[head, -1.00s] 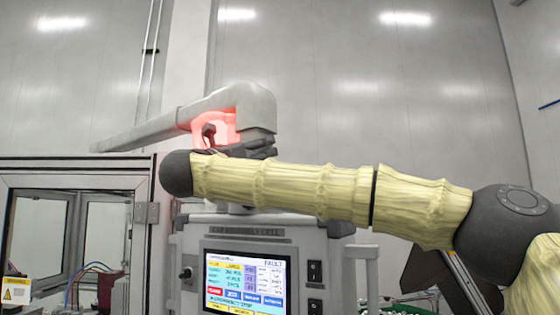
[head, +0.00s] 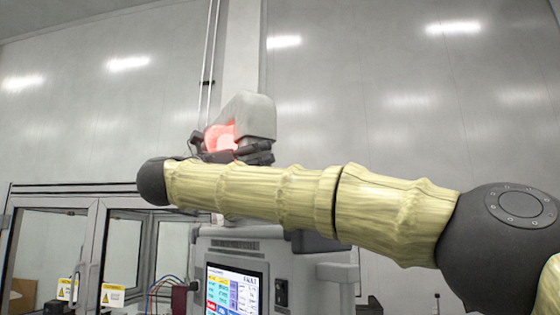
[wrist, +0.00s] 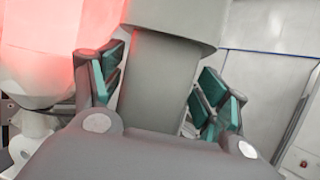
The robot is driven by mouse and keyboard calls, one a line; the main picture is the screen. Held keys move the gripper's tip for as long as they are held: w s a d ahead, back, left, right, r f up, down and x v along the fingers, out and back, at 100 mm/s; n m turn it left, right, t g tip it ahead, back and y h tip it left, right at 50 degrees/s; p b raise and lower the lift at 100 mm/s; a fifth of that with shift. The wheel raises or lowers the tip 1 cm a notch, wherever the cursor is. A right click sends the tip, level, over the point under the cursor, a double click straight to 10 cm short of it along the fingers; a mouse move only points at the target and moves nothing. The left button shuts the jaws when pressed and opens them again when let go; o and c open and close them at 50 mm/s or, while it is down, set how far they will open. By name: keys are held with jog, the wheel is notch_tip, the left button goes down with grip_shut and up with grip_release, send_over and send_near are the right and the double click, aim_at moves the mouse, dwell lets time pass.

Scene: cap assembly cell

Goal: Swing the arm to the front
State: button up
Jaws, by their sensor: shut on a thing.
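The grey panel arm (head: 250,112) ends in a boxy elbow above the control panel (head: 234,290). Its far part is foreshortened and mostly hidden behind the elbow. My gripper (head: 236,153) is just below the elbow, with my forearm crossing in front of the panel top. In the wrist view, my gripper (wrist: 164,88) has its teal-padded fingers on either side of the arm's upright grey post (wrist: 160,92), shut on it under the wider collar. The contact itself is partly hidden. A red glowing lamp (head: 218,138) is beside the post; it also shows in the wrist view (wrist: 50,50).
A glazed machine enclosure (head: 100,240) with warning labels stands at the left, close to the panel. Cables (head: 160,288) run beside the panel's left side. A plain grey wall is behind. The space above the arm looks clear.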

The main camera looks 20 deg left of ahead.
jog(key=shift+s+a, duration=0.45)
jog(key=shift+w, duration=0.1)
jog(key=o, duration=1.2)
jog(key=shift+c, duration=0.2)
jog(key=shift+o, duration=0.2)
jog(key=shift+w+a+f, duration=0.1)
jog(key=v, duration=1.2)
